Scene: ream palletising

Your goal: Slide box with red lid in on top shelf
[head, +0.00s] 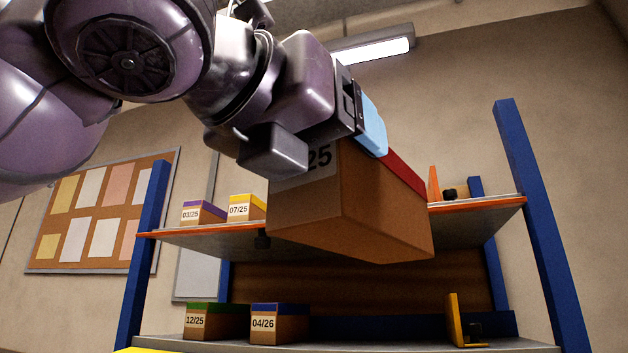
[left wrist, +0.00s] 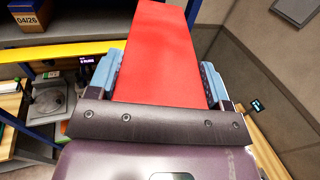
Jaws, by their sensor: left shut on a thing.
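The large brown box with a red lid (head: 350,215) hangs in the air in the head view, its underside showing and its label partly covered, ending in "25". My left gripper (head: 368,125) is shut on it, with light blue fingers. In the left wrist view the red lid (left wrist: 156,55) lies between both fingers of the left gripper (left wrist: 160,80). The top shelf (head: 475,211) has an orange front edge. The box covers the middle of that edge, in front of it; I cannot tell the gap. My right gripper is not in view.
A purple-lidded box (head: 203,212) and a yellow-lidded box (head: 246,208) stand at the top shelf's left. An orange bookend (head: 433,185) stands at its right. Green-lidded (head: 202,321) and blue-lidded (head: 279,324) boxes and a yellow bookend (head: 455,320) stand below. Blue posts (head: 541,230) flank the shelves.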

